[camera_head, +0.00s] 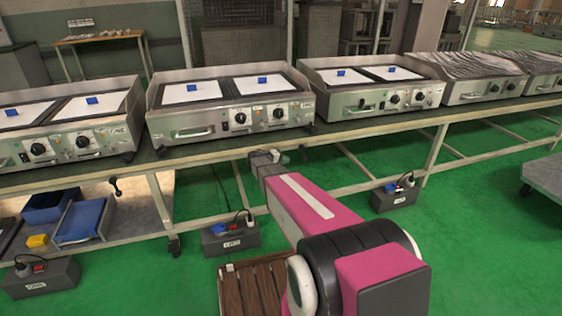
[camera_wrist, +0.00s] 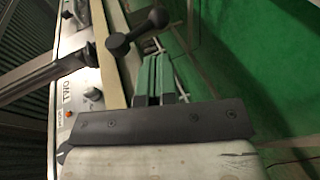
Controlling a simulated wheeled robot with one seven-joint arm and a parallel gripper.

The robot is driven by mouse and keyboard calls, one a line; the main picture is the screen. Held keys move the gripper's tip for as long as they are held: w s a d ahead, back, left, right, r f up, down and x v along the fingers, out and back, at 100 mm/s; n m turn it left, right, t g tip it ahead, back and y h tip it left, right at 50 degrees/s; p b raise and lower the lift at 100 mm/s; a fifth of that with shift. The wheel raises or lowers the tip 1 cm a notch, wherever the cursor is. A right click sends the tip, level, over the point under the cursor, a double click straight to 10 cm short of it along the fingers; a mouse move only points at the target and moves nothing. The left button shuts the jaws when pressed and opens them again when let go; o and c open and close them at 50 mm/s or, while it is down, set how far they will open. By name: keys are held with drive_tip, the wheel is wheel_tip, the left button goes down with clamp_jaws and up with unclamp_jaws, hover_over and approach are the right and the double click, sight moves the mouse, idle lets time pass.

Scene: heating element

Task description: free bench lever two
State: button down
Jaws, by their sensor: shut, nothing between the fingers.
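In the wrist view, a black lever (camera_wrist: 136,33) with a round ball knob stands out beside the bench edge. The pale panel (camera_wrist: 67,110) beside it carries the label TWO. My gripper (camera_wrist: 154,78) is shut and empty, its fingers close to the lever; whether they touch it I cannot tell. In the head view my gripper (camera_head: 266,158) is at the bench's front edge, below the middle griddle unit (camera_head: 232,105). The lever there is hidden or too small to tell. A similar black lever (camera_head: 115,186) hangs under the edge farther left.
The long bench (camera_head: 440,118) carries several steel griddle units. Black power boxes (camera_head: 231,236) stand on the green floor below it. Blue bins (camera_head: 80,220) sit on the lower shelf at left. A wooden slatted piece (camera_head: 258,284) lies near my arm. A grey cart (camera_head: 545,172) stands at right.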

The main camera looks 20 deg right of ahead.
sight(304, 160)
drive_tip(key=x, duration=0.8)
drive_tip(key=shift+w+d+f, duration=0.1)
drive_tip(key=shift+d+f, duration=0.05)
drive_tip(key=shift+d, duration=0.2)
drive_tip(key=shift+w+d+f+t+h, duration=0.15)
drive_tip(key=shift+d+h, duration=0.3)
drive_tip(key=shift+h, duration=0.3)
drive_tip(key=shift+s+d+f+t+h, duration=0.15)
drive_tip(key=shift+d+h, duration=0.25)
drive_tip(key=shift+h, duration=0.35)
drive_tip(key=h, duration=0.1)
drive_tip(key=d+n+h, duration=0.1)
drive_tip(key=shift+w+d+r+t+h, duration=0.1)
drive_tip(key=shift+d+r+t+h, duration=0.05)
drive_tip(key=shift+d+t+h, duration=0.15)
drive_tip(key=shift+d+r, duration=0.35)
drive_tip(key=shift+d, duration=0.5)
